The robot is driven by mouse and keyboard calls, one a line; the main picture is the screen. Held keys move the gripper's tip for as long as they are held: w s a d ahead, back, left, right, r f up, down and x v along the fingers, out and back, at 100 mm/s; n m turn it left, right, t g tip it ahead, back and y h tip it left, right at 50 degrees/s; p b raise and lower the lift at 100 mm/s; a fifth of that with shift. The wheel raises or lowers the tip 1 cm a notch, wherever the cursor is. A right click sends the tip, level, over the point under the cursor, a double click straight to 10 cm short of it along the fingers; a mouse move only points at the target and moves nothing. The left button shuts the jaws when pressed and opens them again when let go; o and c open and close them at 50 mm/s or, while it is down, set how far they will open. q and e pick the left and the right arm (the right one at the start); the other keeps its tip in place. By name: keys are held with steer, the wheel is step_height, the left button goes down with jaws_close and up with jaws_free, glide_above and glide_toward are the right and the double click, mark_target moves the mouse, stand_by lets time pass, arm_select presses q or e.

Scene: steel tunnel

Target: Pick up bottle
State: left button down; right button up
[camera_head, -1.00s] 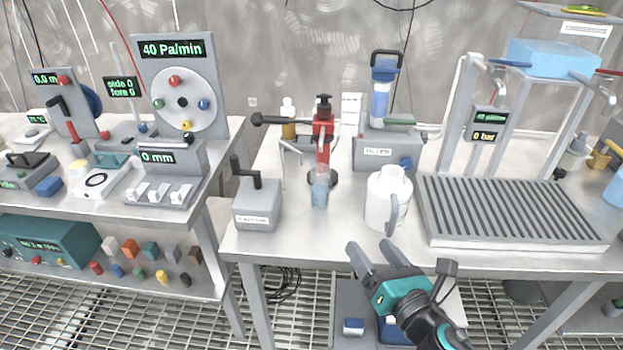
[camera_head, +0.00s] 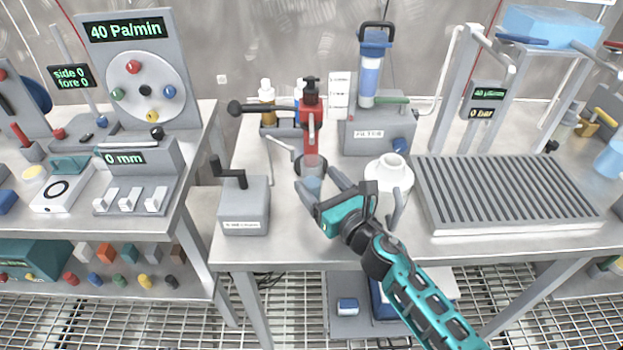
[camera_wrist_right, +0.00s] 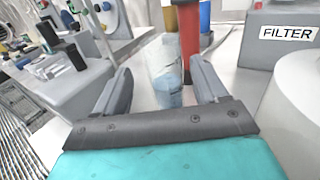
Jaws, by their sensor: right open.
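The bottle (camera_head: 312,183) is small and clear with pale blue in its lower part. It stands upright on the right-hand table, just in front of the red lever device (camera_head: 311,112). My right gripper (camera_head: 320,186) is open, its fingers pointing at the bottle. In the right wrist view the bottle (camera_wrist_right: 165,75) shows between the two spread fingers of the gripper (camera_wrist_right: 160,75), with a gap on both sides. How deep it sits between them is hard to tell. My left gripper is not in view.
A white jug (camera_head: 388,172) stands close to the right of my gripper. A grey box with a crank (camera_head: 245,205) is to the left. The filter unit (camera_head: 375,133) is behind, and a slatted tray (camera_head: 510,190) lies further right.

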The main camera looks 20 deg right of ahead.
mark_target(307, 165)
steer(key=shift+x, duration=2.85)
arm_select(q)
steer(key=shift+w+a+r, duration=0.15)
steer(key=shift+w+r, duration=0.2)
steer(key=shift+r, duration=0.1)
arm_select(e)
steer(key=shift+d+r, duration=0.2)
steer(key=shift+c, duration=0.4)
steer(key=c, duration=1.1)
arm_select(q)
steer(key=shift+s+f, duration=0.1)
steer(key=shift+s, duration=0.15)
steer(key=shift+p, duration=0.3)
